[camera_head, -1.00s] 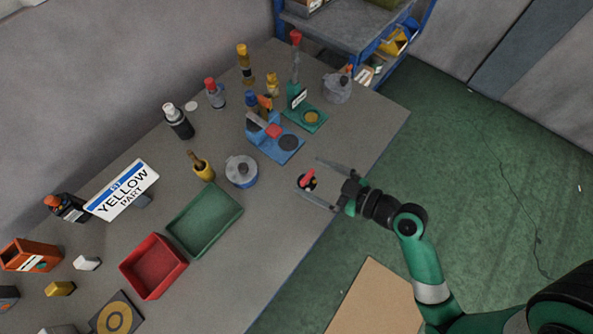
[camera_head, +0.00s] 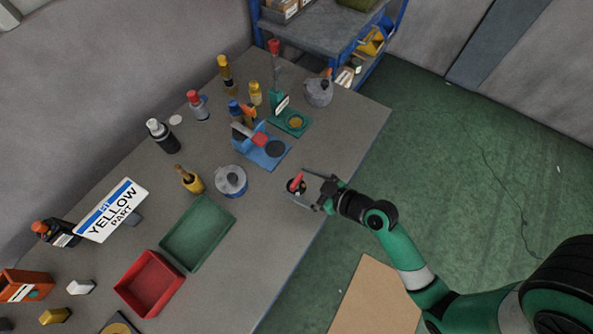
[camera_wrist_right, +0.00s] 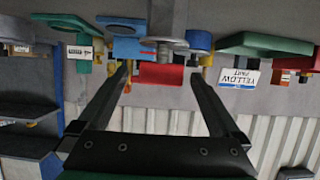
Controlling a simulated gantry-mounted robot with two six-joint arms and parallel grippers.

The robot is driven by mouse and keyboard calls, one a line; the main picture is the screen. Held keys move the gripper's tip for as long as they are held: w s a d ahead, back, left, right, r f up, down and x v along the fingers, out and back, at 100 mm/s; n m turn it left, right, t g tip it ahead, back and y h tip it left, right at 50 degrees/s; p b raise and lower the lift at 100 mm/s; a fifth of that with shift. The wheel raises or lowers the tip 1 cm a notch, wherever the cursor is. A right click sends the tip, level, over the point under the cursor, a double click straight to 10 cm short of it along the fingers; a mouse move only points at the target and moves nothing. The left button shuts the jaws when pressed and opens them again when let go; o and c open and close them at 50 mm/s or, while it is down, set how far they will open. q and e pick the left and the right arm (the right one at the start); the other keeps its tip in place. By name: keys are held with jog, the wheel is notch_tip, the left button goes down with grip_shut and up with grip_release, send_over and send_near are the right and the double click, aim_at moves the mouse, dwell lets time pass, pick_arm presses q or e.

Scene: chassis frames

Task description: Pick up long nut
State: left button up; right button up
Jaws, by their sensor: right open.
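No part can be surely made out as the long nut. A small red piece (camera_head: 296,183) with a dark part beside it is at the table's right edge, between the fingers of my right gripper (camera_head: 297,186) as seen in the head view. In the right wrist view a red cylinder (camera_wrist_right: 160,74) shows between the fingertips of the right gripper (camera_wrist_right: 158,76), with a gap on each side. The right gripper is open and empty. Whether its fingers are level with the red piece cannot be told. My left gripper is in neither view.
A blue-based grey pot (camera_head: 231,181) is left of the right gripper. Blue (camera_head: 270,160) and green (camera_head: 302,125) fixtures stand further back.

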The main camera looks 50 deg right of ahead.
jog(key=x, duration=0.4)
jog(key=shift+w+a, duration=0.1)
jog(key=shift+w, duration=0.3)
grip_shut()
